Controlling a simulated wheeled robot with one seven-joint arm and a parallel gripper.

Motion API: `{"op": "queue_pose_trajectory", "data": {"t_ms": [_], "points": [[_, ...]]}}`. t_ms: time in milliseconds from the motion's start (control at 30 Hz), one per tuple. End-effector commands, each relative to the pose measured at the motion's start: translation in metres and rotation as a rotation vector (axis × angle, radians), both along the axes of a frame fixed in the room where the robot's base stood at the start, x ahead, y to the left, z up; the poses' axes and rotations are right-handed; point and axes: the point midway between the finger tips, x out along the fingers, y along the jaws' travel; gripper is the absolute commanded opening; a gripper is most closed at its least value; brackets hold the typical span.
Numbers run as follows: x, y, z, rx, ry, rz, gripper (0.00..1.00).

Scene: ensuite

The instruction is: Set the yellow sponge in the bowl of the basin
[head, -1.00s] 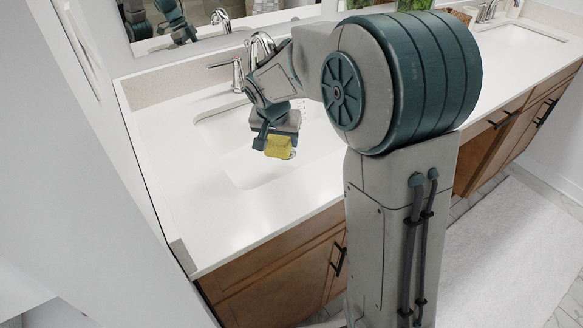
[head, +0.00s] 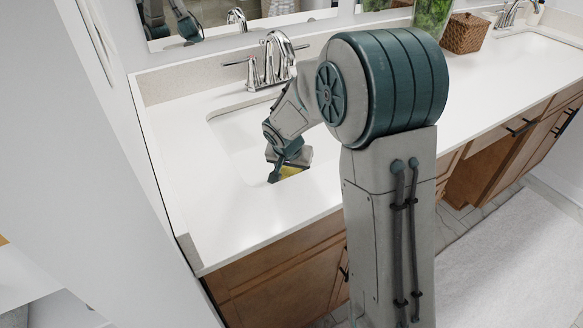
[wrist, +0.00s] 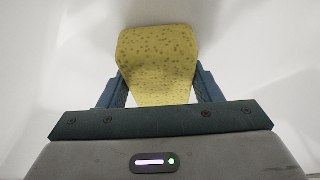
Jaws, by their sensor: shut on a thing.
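The yellow sponge (wrist: 157,62) is between the two fingers of my gripper (wrist: 158,88), which is shut on it. The white basin (head: 232,140) is set into the counter. My gripper and the sponge are over the basin's front part, low down. White surface surrounds the sponge in the wrist view. I cannot tell whether the sponge touches the bowl.
A chrome faucet (head: 272,62) stands behind the basin. The white counter (head: 190,215) is clear on the left and front. A wicker basket (head: 467,33) and a green plant (head: 432,15) stand farther right, near a second basin (head: 535,50).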

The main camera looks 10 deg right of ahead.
Motion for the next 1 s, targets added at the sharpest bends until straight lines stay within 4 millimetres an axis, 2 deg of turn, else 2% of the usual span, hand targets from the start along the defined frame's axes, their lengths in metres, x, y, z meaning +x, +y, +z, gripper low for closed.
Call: {"op": "queue_pose_trajectory", "data": {"t_ms": [133,167,200,233,500,633,1000], "points": [[0.0,0.0,-0.004,0.0,0.0,0.0,0.4],[0.0,0.0,-0.002,0.0,0.0,0.0,0.67],[0.0,0.0,-0.002,0.0,0.0,0.0,0.78],[0.0,0.0,-0.002,0.0,0.0,0.001,0.8],[0.0,0.0,-0.002,0.0,0.0,0.001,0.8],[-0.001,0.001,0.005,0.0,-0.001,0.001,0.8],[-0.028,0.012,0.076,0.0,-0.004,0.002,0.8]]}}
